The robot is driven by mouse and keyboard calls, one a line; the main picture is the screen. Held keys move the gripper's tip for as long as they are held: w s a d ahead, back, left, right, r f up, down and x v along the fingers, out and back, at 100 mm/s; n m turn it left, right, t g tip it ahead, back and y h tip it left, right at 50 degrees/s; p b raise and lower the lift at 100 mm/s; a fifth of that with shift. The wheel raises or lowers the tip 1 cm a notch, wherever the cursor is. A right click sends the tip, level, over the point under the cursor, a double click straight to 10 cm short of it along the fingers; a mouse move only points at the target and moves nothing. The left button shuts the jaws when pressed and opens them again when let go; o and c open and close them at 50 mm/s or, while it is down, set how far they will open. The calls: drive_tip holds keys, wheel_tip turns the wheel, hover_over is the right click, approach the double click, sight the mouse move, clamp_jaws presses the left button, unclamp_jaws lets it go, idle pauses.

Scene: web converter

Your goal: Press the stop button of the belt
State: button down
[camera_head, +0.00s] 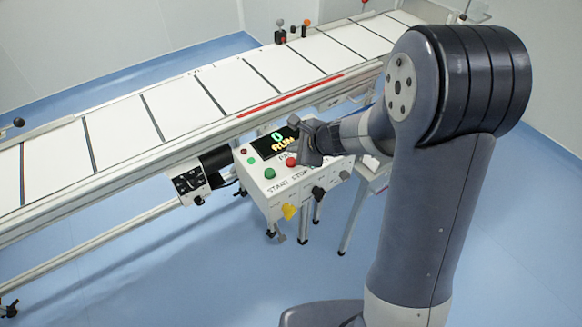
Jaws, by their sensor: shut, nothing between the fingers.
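The control box (300,187) stands in front of the belt, with a display (275,143) that reads "0 RUN". A green button (269,173) sits above the printed word START. A red button (291,162) sits above the word STOP. My gripper (305,150) is shut and empty over the right part of the box, very close to the red button's upper right. I cannot tell whether it touches the button. It hides part of the panel and the display's right edge.
The belt (180,103) with white panels and dark cross strips runs diagonally behind the box. A small switch box (188,183) hangs left of the control box. A yellow knob (289,211) and dark knobs (318,192) stick out from the box's front. Blue floor in front is free.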

sight(289, 159)
drive_tip(key=shift+f+b, duration=0.65)
drive_tip(key=shift+f, duration=0.4)
drive_tip(key=shift+f, duration=0.1)
idle(1.2)
drive_tip(key=shift+f+b, duration=0.25)
drive_tip(key=shift+b, duration=0.25)
drive_tip(key=shift+f+b, duration=0.65)
drive_tip(key=shift+b, duration=0.05)
idle(0.5)
idle(0.4)
drive_tip(key=shift+r+p, duration=0.9)
drive_tip(key=shift+r, duration=0.15)
wheel_tip(289, 159, up, 5)
drive_tip(key=p, duration=0.4)
drive_tip(key=shift+r, duration=0.1)
